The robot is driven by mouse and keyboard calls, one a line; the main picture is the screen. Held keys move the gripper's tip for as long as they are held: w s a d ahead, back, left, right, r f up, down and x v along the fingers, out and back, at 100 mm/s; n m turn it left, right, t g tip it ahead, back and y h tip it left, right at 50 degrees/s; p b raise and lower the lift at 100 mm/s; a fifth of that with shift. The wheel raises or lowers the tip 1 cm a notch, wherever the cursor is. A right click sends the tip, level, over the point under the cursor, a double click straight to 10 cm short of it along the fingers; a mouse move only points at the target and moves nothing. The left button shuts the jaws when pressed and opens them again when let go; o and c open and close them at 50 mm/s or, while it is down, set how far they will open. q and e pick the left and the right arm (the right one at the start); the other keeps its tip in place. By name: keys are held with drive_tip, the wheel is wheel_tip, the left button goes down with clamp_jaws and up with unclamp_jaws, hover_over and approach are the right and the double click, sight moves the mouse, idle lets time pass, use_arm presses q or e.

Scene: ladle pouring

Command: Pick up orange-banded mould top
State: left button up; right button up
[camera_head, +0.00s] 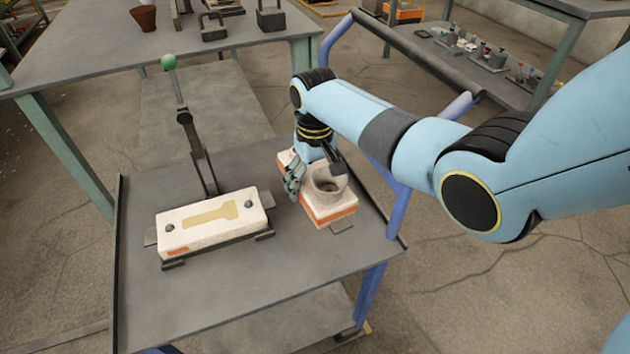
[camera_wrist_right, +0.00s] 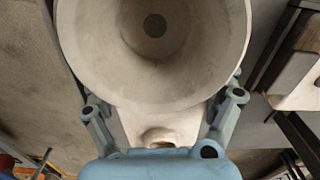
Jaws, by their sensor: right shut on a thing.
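The orange-banded mould top (camera_head: 331,213) is a pale block with an orange band low on its side and a round grey pouring cup (camera_head: 326,186) on top. It is at the right of the grey cart top. My right gripper (camera_head: 313,175) is shut on it, with a finger on either side of the block below the cup in the right wrist view. The cup (camera_wrist_right: 153,60) fills much of that view and hides part of the block (camera_wrist_right: 158,127). I cannot tell whether the block is clear of the surface. My left gripper is not in view.
A pale mould half (camera_head: 180,232) with a tan keyhole-shaped cavity lies in a dark clamp at the cart's left. A lever with a green knob (camera_head: 168,62) stands behind it. Blue rails edge the cart's right. The cart's front (camera_head: 250,285) is clear.

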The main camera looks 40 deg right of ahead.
drive_tip(key=c, duration=0.6)
drive_tip(key=shift+o, duration=0.2)
drive_tip(key=shift+r, duration=0.6)
wheel_tip(320, 180, up, 7)
drive_tip(key=p, duration=0.3)
drive_tip(key=shift+w+r, duration=0.1)
drive_tip(key=shift+r, duration=0.85)
